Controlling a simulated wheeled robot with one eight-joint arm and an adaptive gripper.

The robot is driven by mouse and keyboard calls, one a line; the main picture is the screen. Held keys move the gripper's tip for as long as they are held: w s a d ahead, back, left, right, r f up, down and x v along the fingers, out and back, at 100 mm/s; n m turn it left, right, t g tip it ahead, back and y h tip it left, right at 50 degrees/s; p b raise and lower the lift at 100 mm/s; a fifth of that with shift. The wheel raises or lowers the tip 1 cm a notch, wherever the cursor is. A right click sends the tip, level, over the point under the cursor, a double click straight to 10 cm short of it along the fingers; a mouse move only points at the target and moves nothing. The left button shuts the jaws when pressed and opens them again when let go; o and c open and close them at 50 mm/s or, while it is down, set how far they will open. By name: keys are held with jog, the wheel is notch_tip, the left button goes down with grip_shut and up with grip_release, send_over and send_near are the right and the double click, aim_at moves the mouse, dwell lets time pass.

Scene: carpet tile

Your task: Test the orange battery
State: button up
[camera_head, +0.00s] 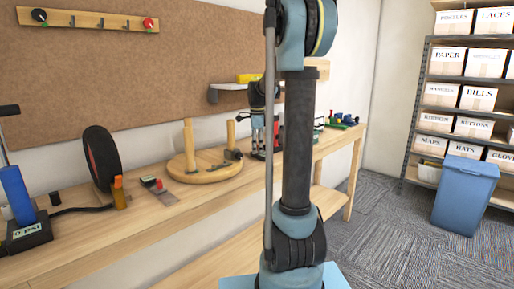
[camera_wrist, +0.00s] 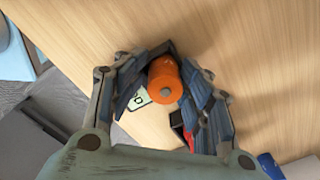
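The orange battery (camera_wrist: 165,78) is a cylinder between the fingers of my gripper (camera_wrist: 172,84) in the wrist view, with its round end facing the camera. Both finger pads appear to press against its sides. A pale green display with a dark character (camera_wrist: 139,101) shows partly behind the left finger, and a red part (camera_wrist: 181,128) shows by the right finger; both could belong to a tester, mostly hidden. In the head view my gripper (camera_head: 258,122) points down over the bench beyond the round wooden stand, partly hidden by my arm; the battery cannot be made out there.
The wooden bench (camera_head: 85,240) runs along the wall. On it are a blue pump (camera_head: 20,195), a black wheel (camera_head: 101,158), an orange bottle-like item (camera_head: 118,193), a small red-and-grey device (camera_head: 158,188) and a round wooden stand with posts (camera_head: 205,170). A blue bin (camera_head: 465,195) stands right.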

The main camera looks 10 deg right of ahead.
jog(key=shift+w+f, duration=0.4)
jog(key=shift+f, duration=0.05)
jog(key=shift+s+r, duration=0.1)
jog(key=shift+s+r, duration=0.1)
jog(key=shift+d+r, duration=0.1)
notch_tip(320, 180, up, 13)
dwell(0.6)
jog(key=s+f+n+t, duration=0.1)
jog(key=s+f+n, duration=0.9)
jog(key=s, duration=0.7)
jog(key=s+f+n+t, duration=0.1)
jog(key=s+f+n, duration=0.9)
jog(key=s+f, duration=0.6)
jog(key=shift+s+f, duration=0.15)
jog(key=shift+s, duration=0.7)
jog(key=shift+c, duration=0.3)
